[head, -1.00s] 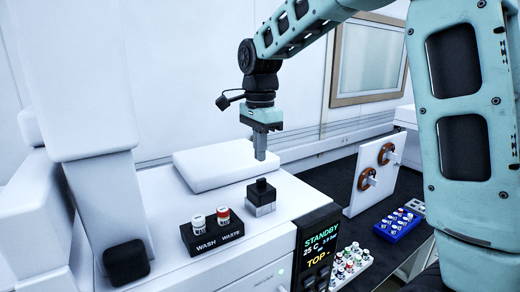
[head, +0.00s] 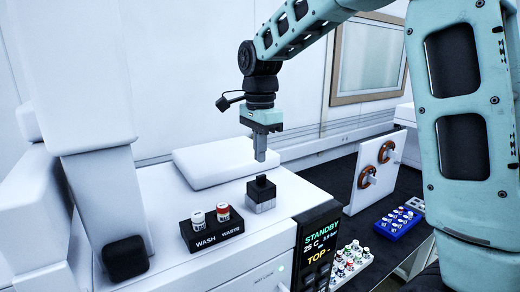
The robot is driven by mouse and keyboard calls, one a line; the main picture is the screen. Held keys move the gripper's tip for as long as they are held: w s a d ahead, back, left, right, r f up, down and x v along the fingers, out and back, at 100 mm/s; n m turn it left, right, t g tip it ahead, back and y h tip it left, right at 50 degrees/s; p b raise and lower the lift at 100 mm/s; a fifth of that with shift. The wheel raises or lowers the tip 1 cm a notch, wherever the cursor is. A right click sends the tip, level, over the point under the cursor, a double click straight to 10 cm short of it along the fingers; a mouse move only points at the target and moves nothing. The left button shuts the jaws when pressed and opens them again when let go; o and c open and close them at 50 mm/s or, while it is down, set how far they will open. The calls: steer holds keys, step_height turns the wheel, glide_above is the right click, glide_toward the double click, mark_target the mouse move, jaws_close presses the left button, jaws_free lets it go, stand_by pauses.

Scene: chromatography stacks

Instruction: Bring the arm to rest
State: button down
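My gripper (head: 260,157) hangs from my teal arm, pointing down, above the top of the white instrument. It sits above and slightly behind a small block with a black top and grey base (head: 261,194), apart from it. I see the fingers nearly edge-on, so the gap between them does not show.
A black WASH/WASTE holder (head: 212,233) with two vials stands on the white instrument (head: 160,190). A display (head: 318,245) reads STANDBY. To the right are a blue vial rack (head: 399,223), a white vial tray (head: 350,264) and a white panel with two orange-brown rings (head: 378,171).

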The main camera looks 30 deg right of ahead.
steer(key=shift+f+b, duration=1.15)
steer(key=shift+f, duration=0.75)
steer(key=shift+r, duration=0.1)
step_height(320, 180, up, 7)
steer(key=p, duration=0.6)
stand_by(0.6)
